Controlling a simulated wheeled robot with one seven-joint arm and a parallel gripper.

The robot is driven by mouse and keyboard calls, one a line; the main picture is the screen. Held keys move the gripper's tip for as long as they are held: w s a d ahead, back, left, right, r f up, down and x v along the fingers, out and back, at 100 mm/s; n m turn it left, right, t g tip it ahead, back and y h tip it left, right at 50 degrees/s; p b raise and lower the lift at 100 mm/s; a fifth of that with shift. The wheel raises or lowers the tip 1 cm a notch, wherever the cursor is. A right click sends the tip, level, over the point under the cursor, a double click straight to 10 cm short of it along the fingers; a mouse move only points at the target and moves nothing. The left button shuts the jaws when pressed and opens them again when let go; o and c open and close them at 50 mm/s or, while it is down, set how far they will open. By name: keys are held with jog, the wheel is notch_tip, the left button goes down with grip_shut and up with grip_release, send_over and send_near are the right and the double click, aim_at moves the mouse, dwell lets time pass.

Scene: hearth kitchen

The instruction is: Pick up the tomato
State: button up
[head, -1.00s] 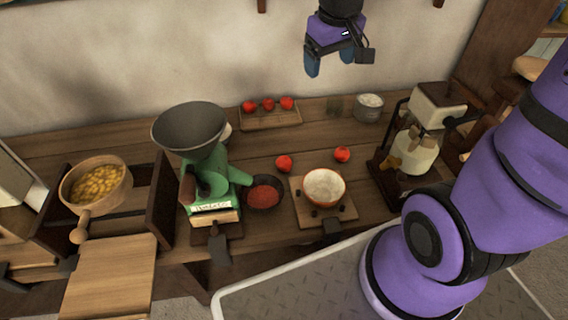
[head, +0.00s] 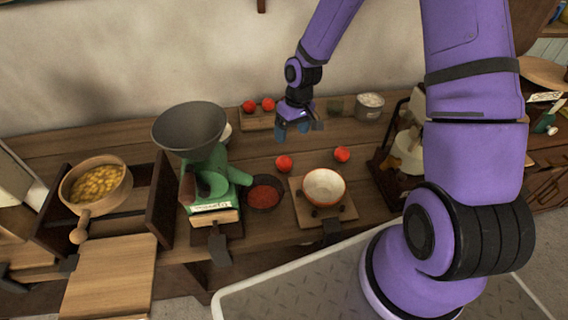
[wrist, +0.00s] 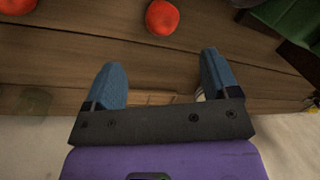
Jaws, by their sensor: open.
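Two red tomatoes lie loose on the wooden counter: one near the green mill (head: 283,163), also at the top centre of the wrist view (wrist: 162,17), and one further right (head: 342,154), cut off at the wrist view's top left (wrist: 16,6). Two more tomatoes (head: 249,106) (head: 268,104) sit on a small board at the back. My gripper (head: 292,134) hangs above the counter, in front of that board's right end, apart from the tomatoes. Its blue fingers (wrist: 163,75) are spread with nothing between them.
The green mill (head: 210,175) with its grey hopper stands left, beside a bowl of red powder (head: 265,192). A pale bowl (head: 323,187) sits on a scale in front of the loose tomatoes. A grey pot (head: 369,106) stands at the back right.

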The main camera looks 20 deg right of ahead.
send_over(284, 163)
jog(key=d, duration=0.1)
jog(key=f, duration=0.6)
jog(key=shift+w+d, duration=0.15)
jog(key=shift+d, duration=0.05)
jog(key=shift+a+f, duration=0.15)
jog(key=shift+f, duration=0.85)
jog(key=shift+a+f, duration=0.2)
jog(key=shift+f, duration=0.85)
jog(key=shift+a+f, duration=0.15)
jog(key=shift+f, duration=0.85)
jog(key=c, duration=1)
